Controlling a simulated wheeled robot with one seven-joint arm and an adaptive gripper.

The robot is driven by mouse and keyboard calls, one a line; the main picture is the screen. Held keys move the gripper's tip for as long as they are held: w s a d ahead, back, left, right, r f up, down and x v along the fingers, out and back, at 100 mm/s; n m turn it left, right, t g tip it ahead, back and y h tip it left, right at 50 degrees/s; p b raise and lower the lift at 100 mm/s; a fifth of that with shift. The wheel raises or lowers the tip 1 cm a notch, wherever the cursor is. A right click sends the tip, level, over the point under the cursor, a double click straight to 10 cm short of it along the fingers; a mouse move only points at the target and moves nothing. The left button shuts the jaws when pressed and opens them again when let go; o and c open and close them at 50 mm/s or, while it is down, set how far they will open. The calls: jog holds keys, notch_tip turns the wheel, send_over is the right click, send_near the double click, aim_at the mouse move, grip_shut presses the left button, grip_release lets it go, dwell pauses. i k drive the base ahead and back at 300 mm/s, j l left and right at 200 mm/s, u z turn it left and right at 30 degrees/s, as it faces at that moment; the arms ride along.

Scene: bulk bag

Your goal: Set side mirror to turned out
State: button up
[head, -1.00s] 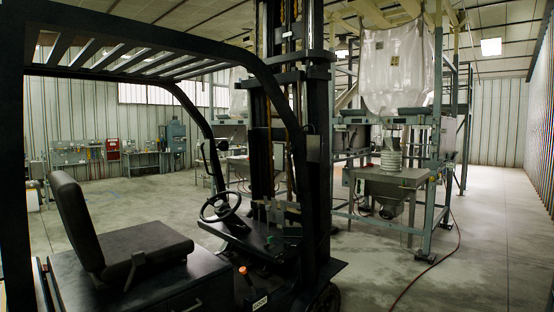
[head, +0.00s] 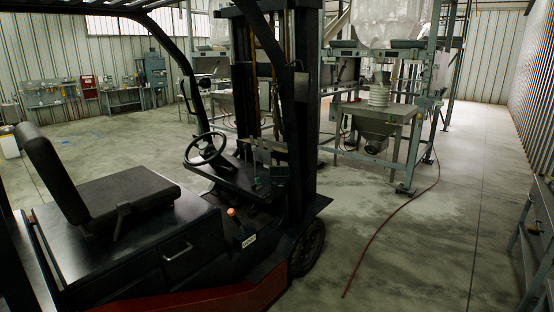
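A dark forklift (head: 165,222) with a black seat and steering wheel fills the left and middle of the head view. A small dark rounded piece (head: 204,83) shows beside its far front post. It may be the side mirror, but it is too small to tell which way it is turned. My gripper is not in view.
A bulk bag (head: 390,22) hangs in a frame over a hopper (head: 375,122) behind the forklift. A red hose (head: 398,212) lies across the floor. A metal bench (head: 538,225) stands at the right edge. The floor between is open.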

aim_at(264, 85)
jog(key=i, duration=2.4)
